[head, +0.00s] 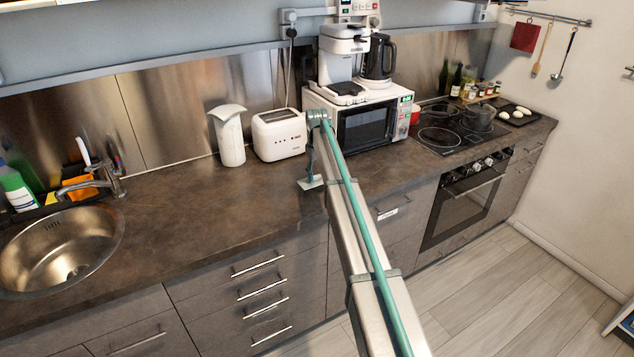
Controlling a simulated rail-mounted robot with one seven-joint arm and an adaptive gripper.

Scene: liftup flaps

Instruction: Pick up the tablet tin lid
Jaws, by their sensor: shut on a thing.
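My gripper (311,177) points down over the brown worktop, in front of the microwave and to the right of the white toaster. It is shut on a small, flat, pale blue-green piece, which I take to be the tablet tin lid (314,184). The piece looks thin and roughly level at the fingertips. It is too small to make out details, and I cannot tell whether it touches the worktop. No tin shows apart from it; my arm hides part of the worktop to the right.
The worktop (200,215) is clear to the left, as far as the sink (62,245). The hob (440,138) is right.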

